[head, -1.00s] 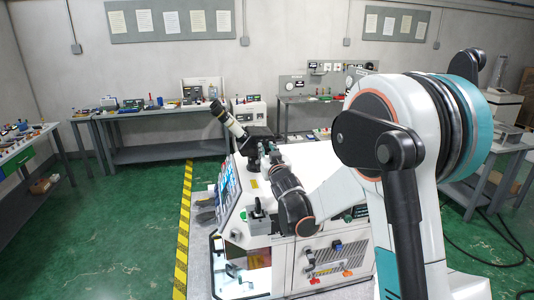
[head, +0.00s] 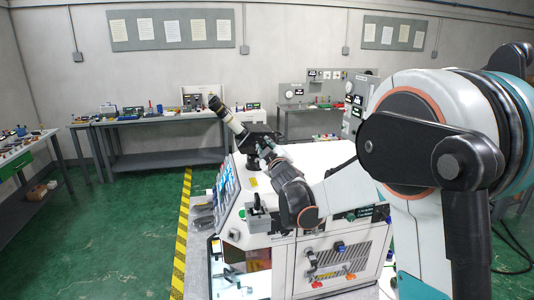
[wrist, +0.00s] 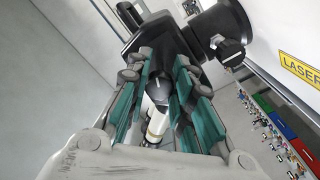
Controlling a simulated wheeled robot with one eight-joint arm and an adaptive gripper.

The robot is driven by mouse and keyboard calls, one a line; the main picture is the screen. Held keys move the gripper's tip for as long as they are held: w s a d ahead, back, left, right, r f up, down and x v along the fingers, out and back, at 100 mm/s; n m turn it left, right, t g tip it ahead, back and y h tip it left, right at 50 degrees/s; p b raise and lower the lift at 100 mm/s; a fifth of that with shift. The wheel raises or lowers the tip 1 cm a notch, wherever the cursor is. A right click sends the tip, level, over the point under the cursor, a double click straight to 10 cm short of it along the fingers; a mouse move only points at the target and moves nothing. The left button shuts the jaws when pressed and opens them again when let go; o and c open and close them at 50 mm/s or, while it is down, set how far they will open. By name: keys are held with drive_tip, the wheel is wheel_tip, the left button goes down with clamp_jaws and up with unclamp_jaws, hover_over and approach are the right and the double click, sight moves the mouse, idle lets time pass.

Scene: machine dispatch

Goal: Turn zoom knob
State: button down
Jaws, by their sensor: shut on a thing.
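A microscope-like viewer with a cream and black tube (head: 228,115) stands tilted on top of the white machine (head: 318,158). In the wrist view its black body (wrist: 163,42) lies just beyond my fingertips. My gripper (wrist: 164,68) has teal-padded fingers on both sides of a dark part with a pale mark, seemingly the zoom knob (wrist: 160,86), and is shut on it. The fingers hide much of it. In the head view my gripper (head: 264,149) is at the viewer, small and partly hidden. Another black knob (wrist: 226,48) sticks out at the right, apart from my fingers.
The machine has a screen panel (head: 227,182) on its left side and a yellow laser label (wrist: 300,70). A workbench (head: 165,157) stands behind. Yellow-black floor tape (head: 184,210) runs along the machine's left, with open green floor (head: 110,235) beyond.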

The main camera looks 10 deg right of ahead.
drive_tip(key=shift+n, duration=0.6)
drive_tip(key=shift+b, duration=0.3)
drive_tip(key=c, duration=1.4)
unclamp_jaws()
drive_tip(key=shift+o, duration=0.2)
drive_tip(key=s, duration=1.2)
drive_tip(key=shift+s+f, duration=0.1)
